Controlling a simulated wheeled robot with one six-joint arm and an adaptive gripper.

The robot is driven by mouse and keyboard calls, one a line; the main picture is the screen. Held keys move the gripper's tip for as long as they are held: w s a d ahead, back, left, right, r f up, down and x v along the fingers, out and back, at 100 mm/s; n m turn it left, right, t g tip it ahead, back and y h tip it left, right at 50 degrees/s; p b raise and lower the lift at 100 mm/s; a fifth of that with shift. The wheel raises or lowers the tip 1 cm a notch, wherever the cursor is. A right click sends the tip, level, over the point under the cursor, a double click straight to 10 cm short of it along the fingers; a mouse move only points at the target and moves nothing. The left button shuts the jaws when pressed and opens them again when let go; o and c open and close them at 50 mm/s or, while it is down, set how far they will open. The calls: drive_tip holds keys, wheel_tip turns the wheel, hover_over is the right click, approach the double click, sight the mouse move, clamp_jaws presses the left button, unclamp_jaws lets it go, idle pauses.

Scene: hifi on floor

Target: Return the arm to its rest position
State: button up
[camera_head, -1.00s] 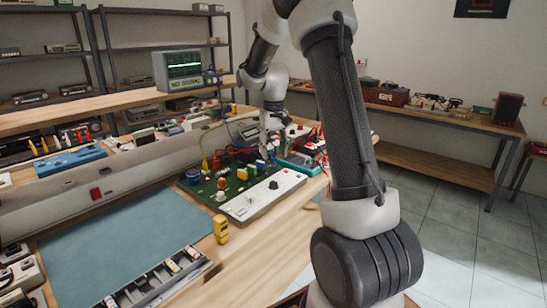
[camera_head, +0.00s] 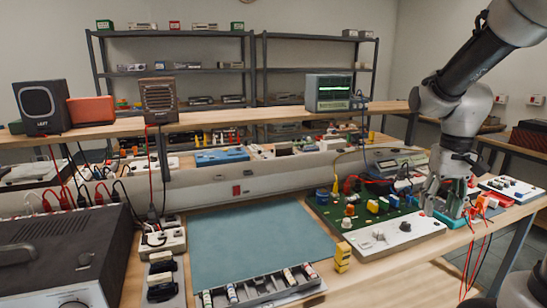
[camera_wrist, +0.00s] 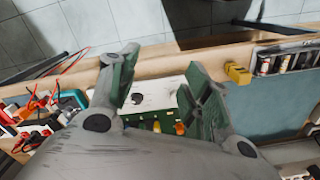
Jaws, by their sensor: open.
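My gripper (camera_head: 447,205) hangs at the right side of the bench in the head view, by the right end of the green circuit board. In the wrist view my gripper (camera_wrist: 155,98) has its two fingers spread apart with nothing held between them. The green circuit board with its white front panel (camera_head: 395,236) lies below and beyond the fingers; part of the white panel (camera_wrist: 155,95) shows between them. My arm rises to the upper right of the head view.
A yellow device (camera_head: 343,257) stands beside the blue-green mat (camera_head: 255,240). A teal tool case (camera_head: 448,219) and red cables (camera_head: 481,215) are close to my gripper. An oscilloscope (camera_head: 335,92) sits on the raised shelf. A dark amplifier (camera_head: 65,255) stands at left. The mat is clear.

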drive_tip(key=s+a+r+t, duration=0.1)
drive_tip(key=s+r+t, duration=0.1)
drive_tip(key=s, duration=0.5)
drive_tip(key=s+a+r+n+t, duration=0.1)
drive_tip(key=s+a+r+t, duration=0.1)
drive_tip(key=s+r, duration=0.3)
drive_tip(key=shift+s+a+t, duration=0.2)
drive_tip(key=shift+s+t, duration=0.1)
drive_tip(key=shift+s, duration=0.6)
idle(3.4)
